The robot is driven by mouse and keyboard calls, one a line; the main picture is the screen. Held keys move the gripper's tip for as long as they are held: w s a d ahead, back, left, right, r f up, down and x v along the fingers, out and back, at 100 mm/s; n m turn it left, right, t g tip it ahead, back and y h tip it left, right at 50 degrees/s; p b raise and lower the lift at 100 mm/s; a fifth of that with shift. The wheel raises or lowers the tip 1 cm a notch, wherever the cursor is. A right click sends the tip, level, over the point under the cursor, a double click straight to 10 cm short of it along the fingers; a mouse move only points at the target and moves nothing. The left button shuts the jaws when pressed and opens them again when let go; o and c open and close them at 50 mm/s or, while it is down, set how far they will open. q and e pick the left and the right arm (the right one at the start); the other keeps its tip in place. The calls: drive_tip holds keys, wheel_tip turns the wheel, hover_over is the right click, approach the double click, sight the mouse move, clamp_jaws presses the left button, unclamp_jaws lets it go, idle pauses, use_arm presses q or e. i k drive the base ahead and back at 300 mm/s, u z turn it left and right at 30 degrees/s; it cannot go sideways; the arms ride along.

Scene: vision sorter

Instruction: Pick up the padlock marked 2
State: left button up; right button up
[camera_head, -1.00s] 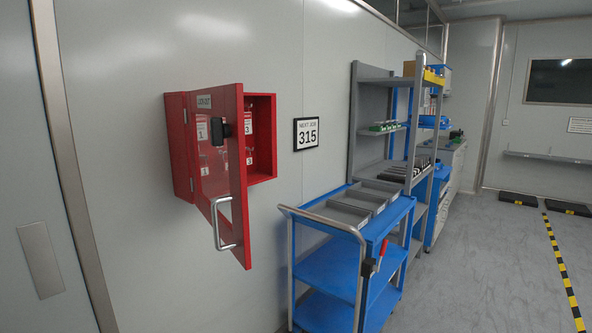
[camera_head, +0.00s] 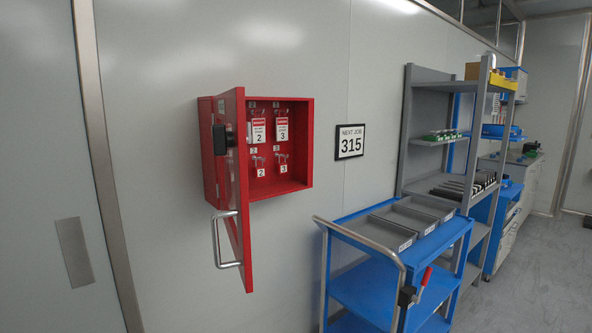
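A red wall cabinet (camera_head: 301,149) hangs on the grey wall with its windowed door (camera_head: 237,190) swung open, seen nearly edge-on. Inside hang two rows of items on hooks. In the lower row a small item with a white label 2 (camera_head: 261,172) hangs left of one labelled 3 (camera_head: 283,169); their bodies are too small to make out clearly. Above them hang red-and-white tags marked 2 (camera_head: 259,132) and 3 (camera_head: 282,130). The door hides the left part of the inside. Neither of my grippers is in view.
The door's handle (camera_head: 222,241) sticks out toward me. A sign reading "NEXT JOB 315" (camera_head: 351,142) is right of the cabinet. A blue cart (camera_head: 372,290) with grey bins (camera_head: 391,232) stands below it. Grey shelving (camera_head: 433,87) is behind the cart. Open floor (camera_head: 550,265) lies at right.

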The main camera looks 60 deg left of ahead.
sight(259, 172)
drive_tip(key=z, duration=0.05)
drive_tip(key=i, duration=1.95)
drive_tip(key=u, duration=1.05)
drive_tip(key=i, duration=1.05)
drive_tip(key=u, duration=1.05)
